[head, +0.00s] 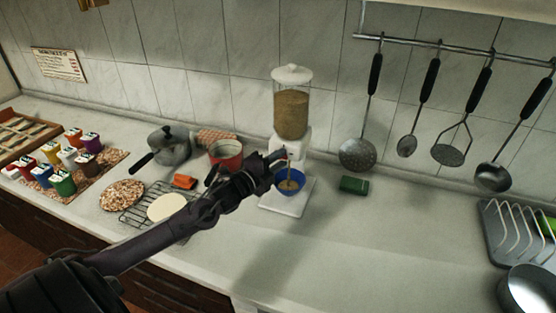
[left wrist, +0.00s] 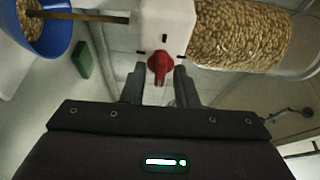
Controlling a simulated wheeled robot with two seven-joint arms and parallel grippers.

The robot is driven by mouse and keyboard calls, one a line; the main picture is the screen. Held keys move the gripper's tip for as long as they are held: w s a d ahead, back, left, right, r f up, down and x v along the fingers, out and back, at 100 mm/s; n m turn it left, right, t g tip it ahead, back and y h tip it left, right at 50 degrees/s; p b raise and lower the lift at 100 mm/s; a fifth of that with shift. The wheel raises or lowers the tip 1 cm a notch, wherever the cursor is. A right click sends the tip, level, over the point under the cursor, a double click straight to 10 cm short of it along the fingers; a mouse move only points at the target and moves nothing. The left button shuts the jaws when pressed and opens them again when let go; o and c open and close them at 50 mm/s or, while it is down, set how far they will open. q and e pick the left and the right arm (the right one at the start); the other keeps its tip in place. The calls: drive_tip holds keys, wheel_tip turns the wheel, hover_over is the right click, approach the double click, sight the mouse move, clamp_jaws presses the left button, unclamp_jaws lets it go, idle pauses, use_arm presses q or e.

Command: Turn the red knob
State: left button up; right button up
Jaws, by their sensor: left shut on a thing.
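A white dispenser (head: 292,146) with a clear hopper of grain (head: 291,113) stands on the counter near the wall. In the left wrist view, its red knob (left wrist: 160,66) sits on the white body. My left gripper (left wrist: 159,82) has its two fingers on either side of the knob and is shut on it. In the head view, my left gripper (head: 277,164) reaches the dispenser's front and mostly hides the knob. A blue bowl (head: 291,184) stands under the spout on the base, with grain in it, and a tan stream shows above it. My right gripper is out of view.
A green block (head: 354,185) lies right of the dispenser. A red pot (head: 226,152), a grey pot (head: 169,146) and a wire rack (head: 133,214) are to the left. Utensils hang from a rail (head: 450,49).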

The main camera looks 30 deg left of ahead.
use_arm(q)
drive_tip(key=shift+f, duration=0.1)
idle(0.4)
drive_tip(key=o, duration=0.6)
drive_tip(key=shift+s, duration=0.1)
drive_tip(key=shift+s+a+b, duration=0.2)
drive_tip(key=shift+s, duration=1.05)
drive_tip(key=shift+s+a+b, duration=0.15)
drive_tip(key=shift+s+b, duration=0.1)
drive_tip(key=shift+s, duration=1)
drive_tip(key=shift+s+a+b, duration=0.2)
drive_tip(key=shift+s, duration=1.05)
